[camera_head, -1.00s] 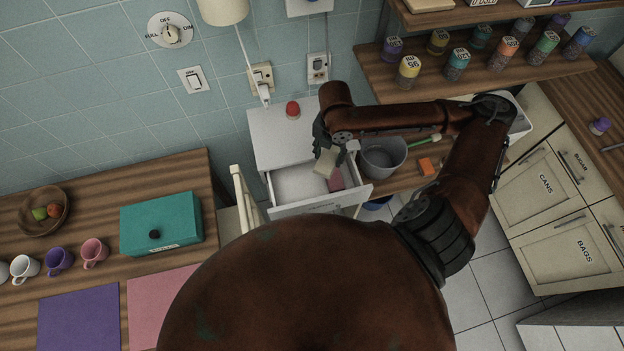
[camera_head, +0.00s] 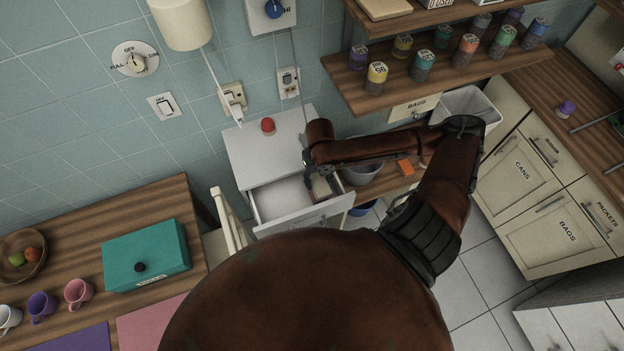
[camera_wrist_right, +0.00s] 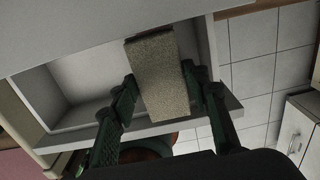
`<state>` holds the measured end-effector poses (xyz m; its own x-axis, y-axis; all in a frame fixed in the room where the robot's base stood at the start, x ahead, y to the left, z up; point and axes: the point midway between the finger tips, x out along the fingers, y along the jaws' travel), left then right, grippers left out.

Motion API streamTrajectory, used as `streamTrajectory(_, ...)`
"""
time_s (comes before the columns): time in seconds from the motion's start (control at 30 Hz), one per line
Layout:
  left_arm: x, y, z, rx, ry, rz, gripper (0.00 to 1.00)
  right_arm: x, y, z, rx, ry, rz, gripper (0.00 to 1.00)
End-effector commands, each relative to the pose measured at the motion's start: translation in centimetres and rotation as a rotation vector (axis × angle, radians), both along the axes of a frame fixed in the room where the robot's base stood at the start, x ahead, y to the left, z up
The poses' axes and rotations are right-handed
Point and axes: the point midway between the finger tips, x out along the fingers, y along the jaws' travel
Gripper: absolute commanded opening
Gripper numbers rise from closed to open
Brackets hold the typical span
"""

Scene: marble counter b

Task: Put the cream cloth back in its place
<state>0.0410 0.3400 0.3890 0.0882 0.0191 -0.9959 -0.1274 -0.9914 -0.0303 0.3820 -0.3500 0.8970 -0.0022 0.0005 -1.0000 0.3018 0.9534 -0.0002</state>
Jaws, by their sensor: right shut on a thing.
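The cream cloth (camera_wrist_right: 158,75) looks like a folded, speckled beige block in the right wrist view. My right gripper (camera_wrist_right: 160,90) is shut on it, with a finger on each side. In the head view the cloth (camera_head: 320,186) is small and partly covered by my right gripper (camera_head: 313,180), at the right part of an open white drawer (camera_head: 305,216). The drawer (camera_wrist_right: 85,75) shows beneath the cloth in the wrist view. I cannot tell whether the cloth touches the drawer's floor. My left gripper is out of view.
A red-topped item (camera_head: 268,126) stands on the white drawer unit (camera_head: 250,150). A grey pot (camera_head: 362,174) and an orange block (camera_head: 405,167) are to the right. A teal box (camera_head: 145,255) and several mugs are on the left counter. Jars fill the shelf above.

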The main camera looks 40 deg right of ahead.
Motion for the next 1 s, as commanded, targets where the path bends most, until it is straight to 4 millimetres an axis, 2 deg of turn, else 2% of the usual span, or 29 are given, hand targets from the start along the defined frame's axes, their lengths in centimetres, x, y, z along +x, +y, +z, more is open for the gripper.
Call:
streamTrajectory(0.03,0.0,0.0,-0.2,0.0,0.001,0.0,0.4,-0.1,0.1,-1.4,0.003,0.003,-0.001,0.15)
streamTrajectory(0.1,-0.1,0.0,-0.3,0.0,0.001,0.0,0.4,-0.1,0.1,-2.7,0.002,0.003,-0.002,0.15)
streamTrajectory(0.23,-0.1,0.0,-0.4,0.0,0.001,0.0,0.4,0.0,0.0,-4.3,0.0,0.0,-0.001,0.15)
streamTrajectory(0.37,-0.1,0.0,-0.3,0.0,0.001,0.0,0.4,0.4,0.0,-4.7,0.0,-0.002,-0.001,0.15)
streamTrajectory(0.6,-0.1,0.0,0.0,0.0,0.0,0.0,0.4,4.0,-1.2,-4.6,0.001,-0.003,-0.003,0.15)
streamTrajectory(0.73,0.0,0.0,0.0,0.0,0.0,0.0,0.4,3.8,-1.2,-5.8,0.0,0.0,0.0,0.15)
streamTrajectory(1.0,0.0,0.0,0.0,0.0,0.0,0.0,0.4,3.9,-1.2,-5.9,-0.001,-0.001,0.0,0.15)
